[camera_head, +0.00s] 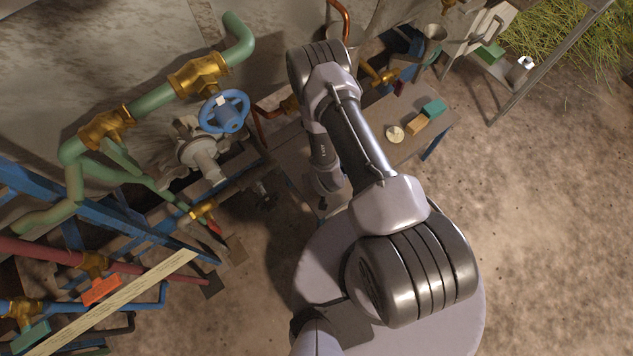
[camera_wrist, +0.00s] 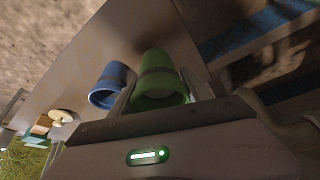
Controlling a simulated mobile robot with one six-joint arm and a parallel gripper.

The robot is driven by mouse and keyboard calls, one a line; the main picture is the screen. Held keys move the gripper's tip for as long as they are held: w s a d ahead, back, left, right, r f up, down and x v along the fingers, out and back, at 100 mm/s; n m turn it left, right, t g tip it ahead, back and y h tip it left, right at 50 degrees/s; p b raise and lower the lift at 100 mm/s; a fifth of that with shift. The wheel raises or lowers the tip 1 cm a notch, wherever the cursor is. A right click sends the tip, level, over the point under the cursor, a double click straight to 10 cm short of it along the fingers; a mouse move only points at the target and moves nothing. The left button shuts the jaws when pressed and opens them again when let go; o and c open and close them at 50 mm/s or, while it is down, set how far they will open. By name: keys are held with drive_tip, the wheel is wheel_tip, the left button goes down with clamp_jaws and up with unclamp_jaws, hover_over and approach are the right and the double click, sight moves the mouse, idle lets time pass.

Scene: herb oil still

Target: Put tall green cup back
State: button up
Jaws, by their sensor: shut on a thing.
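The green cup (camera_wrist: 156,62) is between the fingers of my gripper (camera_wrist: 160,88) in the wrist view, with its round end toward the camera. My gripper is shut on it. I cannot tell whether the cup touches the table beneath. A blue cup (camera_wrist: 109,84) stands just left of the green cup, close beside my left finger. In the head view my arm hides both cups, and the fingers cannot be made out.
The brown table (camera_head: 438,136) bears a pale disc (camera_head: 394,133), a tan block (camera_head: 416,122) and a teal block (camera_head: 434,107) at its right end. Pipes with a blue handwheel (camera_head: 224,112) stand left of my arm. Bare ground lies at right.

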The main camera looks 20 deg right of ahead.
drive_tip(key=shift+s+f+b, duration=0.1)
drive_tip(key=shift+f+b, duration=1.05)
drive_tip(key=shift+f, duration=1.5)
drive_tip(key=o, duration=1.6)
drive_tip(key=shift+r, duration=0.1)
drive_tip(key=shift+r, duration=0.1)
drive_tip(key=p+v, duration=0.5)
drive_tip(key=v, duration=0.7)
drive_tip(key=shift+p, duration=0.4)
